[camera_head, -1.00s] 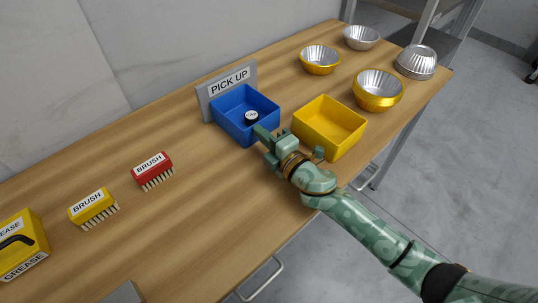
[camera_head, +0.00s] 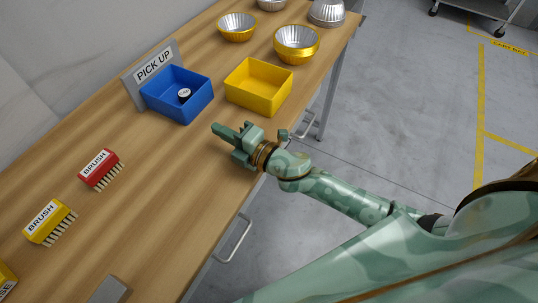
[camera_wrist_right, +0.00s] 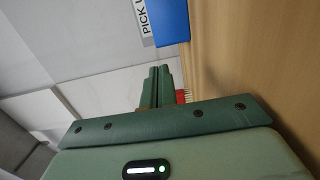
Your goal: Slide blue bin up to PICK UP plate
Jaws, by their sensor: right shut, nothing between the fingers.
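The blue bin (camera_head: 192,110) stands on the wooden table right in front of the grey PICK UP plate (camera_head: 154,66). Its back side looks up against the plate, though the exact contact is hard to see. A small round object with a dark side and white top (camera_head: 184,94) lies inside the bin. My right gripper (camera_head: 222,131) is shut and empty, in front of the bin and apart from it. In the right wrist view, the shut fingers (camera_wrist_right: 160,76) show below the blue bin (camera_wrist_right: 171,24) and part of the plate (camera_wrist_right: 145,20). My left gripper is not in view.
A yellow bin (camera_head: 262,100) stands just right of the blue bin. Metal and gold bowls (camera_head: 297,45) stand farther back. A red brush (camera_head: 100,168) and a yellow brush (camera_head: 49,221) lie at the left. The table between the brushes and my gripper is clear.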

